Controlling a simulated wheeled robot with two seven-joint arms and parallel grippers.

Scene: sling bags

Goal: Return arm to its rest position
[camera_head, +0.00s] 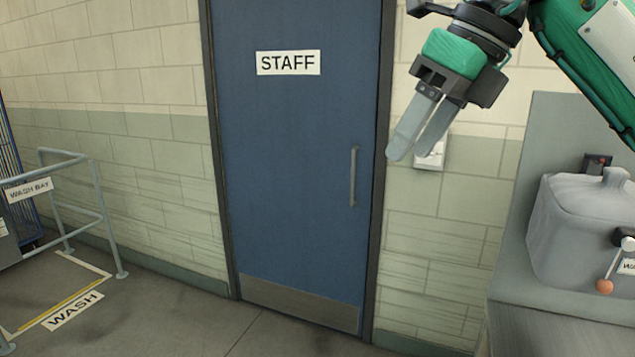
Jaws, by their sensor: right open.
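My right gripper (417,143) hangs at the upper right, on a green and black arm that comes in from the right edge. Its two flat grey fingers point down and left, with a narrow gap between them, and nothing is held. The fingers overlap the right side of the door frame and part of a white wall switch plate (431,154) in the picture. My left gripper is not in view. No sling bag shows.
A blue door (290,170) with a STAFF sign (288,62) stands ahead. A grey lidded machine (580,235) with an orange-knobbed lever (604,286) stands on a metal counter (540,335) at right. A grey railing (102,215) borders the wash bay at left. The middle floor is clear.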

